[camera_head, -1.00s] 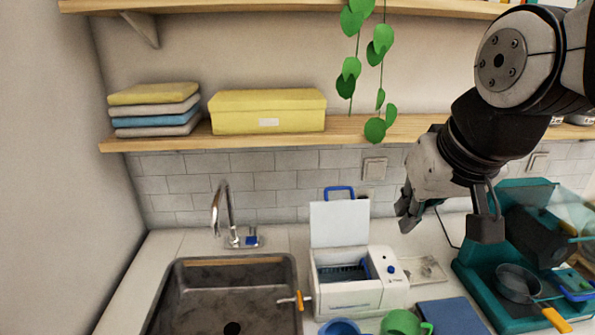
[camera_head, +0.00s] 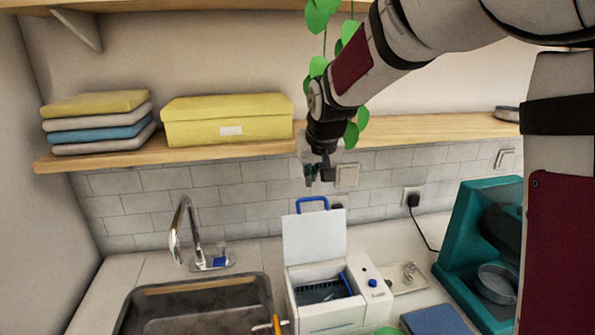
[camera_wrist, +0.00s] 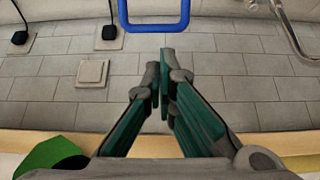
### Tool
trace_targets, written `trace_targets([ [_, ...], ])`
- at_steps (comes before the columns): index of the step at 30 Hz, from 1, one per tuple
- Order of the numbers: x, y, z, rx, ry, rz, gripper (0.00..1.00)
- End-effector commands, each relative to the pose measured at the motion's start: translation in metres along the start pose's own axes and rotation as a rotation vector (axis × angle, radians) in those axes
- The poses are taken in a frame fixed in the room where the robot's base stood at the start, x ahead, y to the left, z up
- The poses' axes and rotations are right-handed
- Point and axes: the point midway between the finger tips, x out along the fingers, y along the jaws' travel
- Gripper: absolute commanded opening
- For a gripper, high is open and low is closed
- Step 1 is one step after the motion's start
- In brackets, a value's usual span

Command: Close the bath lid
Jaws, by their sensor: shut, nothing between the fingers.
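The bath (camera_head: 333,308) is a white box on the counter with a blue rack inside and a blue button on its right panel. Its white lid (camera_head: 315,240) stands open, upright at the back, with a blue handle (camera_head: 312,203) on its top edge. My gripper (camera_head: 320,178) is above and behind the lid's top edge, near the tiled wall, apart from the handle. In the wrist view my gripper (camera_wrist: 165,85) has its fingers together and empty, with the blue handle (camera_wrist: 154,24) ahead of the tips.
A sink (camera_head: 205,305) with a tap (camera_head: 185,225) lies left of the bath. A wooden shelf (camera_head: 420,128) with a yellow box (camera_head: 228,118) and hanging leaves (camera_head: 318,18) is close to my arm. A teal machine (camera_head: 465,235) stands at the right.

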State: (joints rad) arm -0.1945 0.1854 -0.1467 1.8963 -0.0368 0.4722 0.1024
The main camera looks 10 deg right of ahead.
Motion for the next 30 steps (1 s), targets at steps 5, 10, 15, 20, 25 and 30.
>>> trace_targets([
  [5, 0.033, 0.001, 0.001, 0.0, -0.004, 0.001, 0.0],
  [10, 0.056, 0.0, 0.001, -0.001, -0.001, 0.001, 0.0],
  [15, 0.067, 0.0, 0.0, -0.001, 0.0, 0.001, 0.0],
  [20, 0.069, 0.0, 0.0, -0.001, 0.001, 0.0, 0.0],
  [25, 0.069, 0.0, 0.0, -0.001, 0.001, 0.001, 0.0],
  [30, 0.071, 0.0, -0.003, -0.001, 0.009, 0.0, 0.0],
])
